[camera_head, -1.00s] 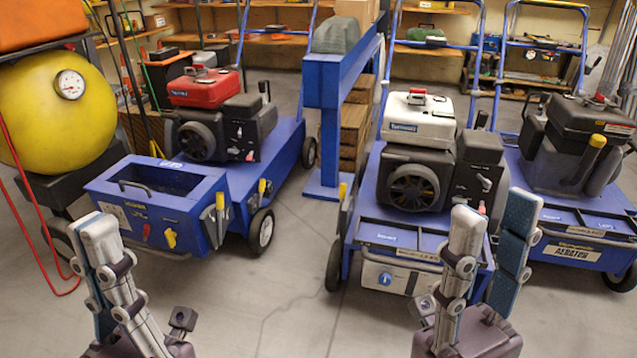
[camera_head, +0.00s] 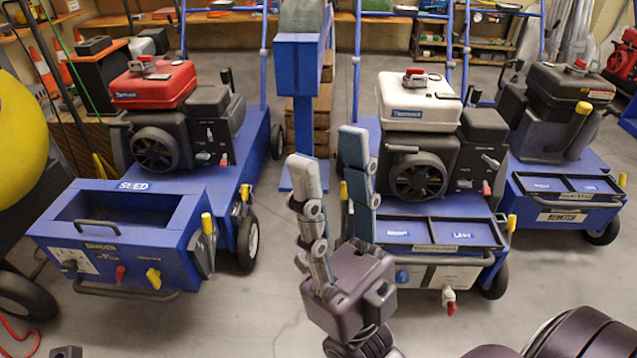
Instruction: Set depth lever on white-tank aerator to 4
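The white-tank aerator (camera_head: 418,97) stands right of centre, a blue machine with a black engine. Of my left gripper, only a small dark part (camera_head: 65,352) shows at the bottom edge.
A red-tank machine (camera_head: 153,85) with a seed box stands left. Another aerator (camera_head: 567,190) stands close on the right. A blue post (camera_head: 301,95) rises between the red-tank and white-tank machines. Bare floor (camera_head: 250,315) lies between the machines in front.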

